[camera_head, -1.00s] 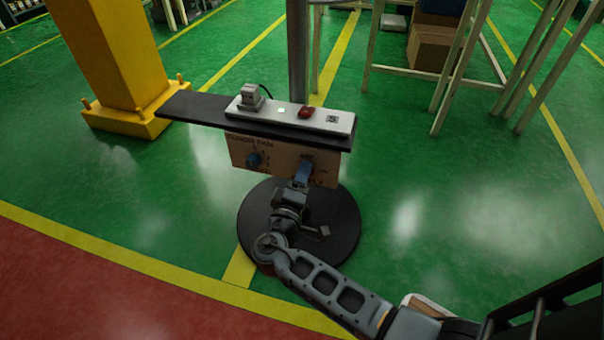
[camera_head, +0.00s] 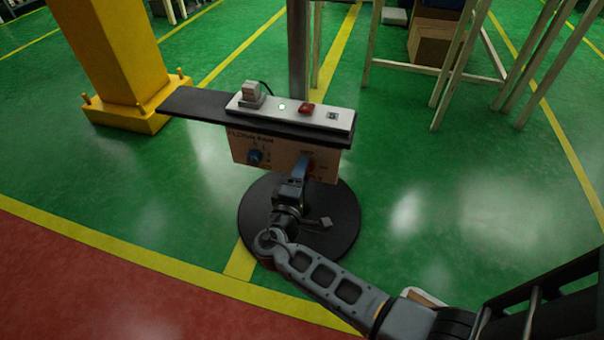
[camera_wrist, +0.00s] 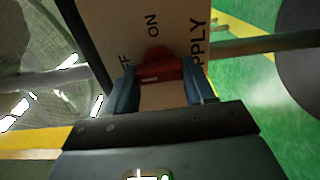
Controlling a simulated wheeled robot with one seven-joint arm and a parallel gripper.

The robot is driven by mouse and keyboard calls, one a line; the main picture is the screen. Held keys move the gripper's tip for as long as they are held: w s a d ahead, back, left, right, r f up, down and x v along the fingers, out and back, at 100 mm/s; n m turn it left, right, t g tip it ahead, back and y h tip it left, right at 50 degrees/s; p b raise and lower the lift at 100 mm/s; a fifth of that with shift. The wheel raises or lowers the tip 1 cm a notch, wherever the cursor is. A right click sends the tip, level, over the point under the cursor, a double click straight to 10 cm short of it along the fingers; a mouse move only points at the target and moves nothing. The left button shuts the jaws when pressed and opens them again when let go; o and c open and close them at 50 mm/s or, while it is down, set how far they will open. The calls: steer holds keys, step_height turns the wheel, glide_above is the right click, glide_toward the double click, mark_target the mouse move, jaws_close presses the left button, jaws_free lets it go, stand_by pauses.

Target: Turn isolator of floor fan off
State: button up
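The floor fan's control box (camera_head: 240,150) is a tan panel under a dark shelf. Its red isolator handle (camera_wrist: 162,68) sits between the two blue fingers of my gripper (camera_wrist: 162,88) in the wrist view, and both fingers appear to touch its sides. The printed word ON stands just beyond the handle, with part of OFF at left and part of SUPPLY at right. The lettering looks turned sideways to my wrist. In the head view my gripper (camera_head: 301,168) covers most of the isolator on the panel's right half.
A blue knob (camera_head: 255,156) is on the panel's left half. A round black base (camera_head: 345,215) stands below. A yellow column (camera_head: 105,50) is at left.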

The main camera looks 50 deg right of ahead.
steer(key=o, duration=0.4)
steer(key=shift+w+d, duration=0.15)
steer(key=shift+o, duration=0.2)
steer(key=p+v, duration=0.1)
steer(key=v, duration=0.7)
